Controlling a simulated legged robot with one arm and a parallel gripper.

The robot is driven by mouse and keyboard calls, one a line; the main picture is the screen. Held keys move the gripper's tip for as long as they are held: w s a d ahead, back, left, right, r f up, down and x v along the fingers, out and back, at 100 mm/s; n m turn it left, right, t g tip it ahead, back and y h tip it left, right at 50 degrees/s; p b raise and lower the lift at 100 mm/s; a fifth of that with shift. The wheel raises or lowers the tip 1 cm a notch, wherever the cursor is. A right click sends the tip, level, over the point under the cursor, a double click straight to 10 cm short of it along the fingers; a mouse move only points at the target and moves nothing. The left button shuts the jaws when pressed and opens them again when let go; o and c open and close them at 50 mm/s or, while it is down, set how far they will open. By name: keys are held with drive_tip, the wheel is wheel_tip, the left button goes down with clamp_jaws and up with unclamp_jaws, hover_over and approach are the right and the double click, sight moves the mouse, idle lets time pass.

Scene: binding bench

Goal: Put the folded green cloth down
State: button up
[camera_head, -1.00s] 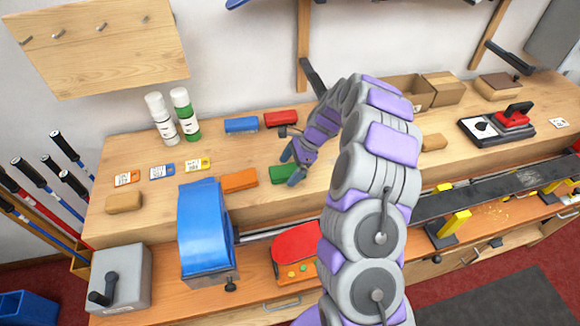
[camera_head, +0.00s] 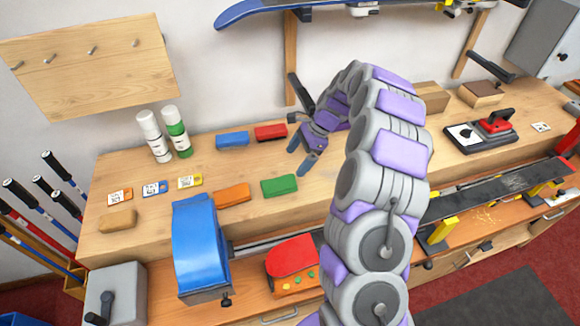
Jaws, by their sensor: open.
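The folded green cloth (camera_head: 279,186) lies flat on the wooden bench top, to the right of a folded orange cloth (camera_head: 233,195). My gripper (camera_head: 300,160) is open and empty above the bench, up and to the right of the green cloth and apart from it. Its two fingers point down and to the left. The green cloth is fully visible.
A blue cloth (camera_head: 232,140) and a red cloth (camera_head: 271,132) lie behind on the bench top (camera_head: 130,183). Two bottles (camera_head: 176,131), small labelled cards (camera_head: 155,188) and a tan block (camera_head: 117,220) are at left. A blue machine (camera_head: 200,245) stands in front.

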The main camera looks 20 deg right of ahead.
drive_tip(key=s+a+r+n+g+h, duration=0.1)
drive_tip(key=s+a+r+n, duration=0.45)
drive_tip(key=s, duration=0.25)
drive_tip(key=s+a+r+n+h, duration=0.1)
drive_tip(key=s+a+r+n, duration=0.3)
drive_tip(key=s+r, duration=0.35)
drive_tip(key=s+d+n+h, duration=0.1)
drive_tip(key=s+n, duration=0.3)
drive_tip(key=s, duration=0.9)
drive_tip(key=s+d+n+h, duration=0.1)
drive_tip(key=s+n+h, duration=0.2)
drive_tip(key=s, duration=1)
drive_tip(key=shift+d+n+g, duration=0.3)
drive_tip(key=shift+n, duration=0.45)
drive_tip(key=shift+o, duration=0.3)
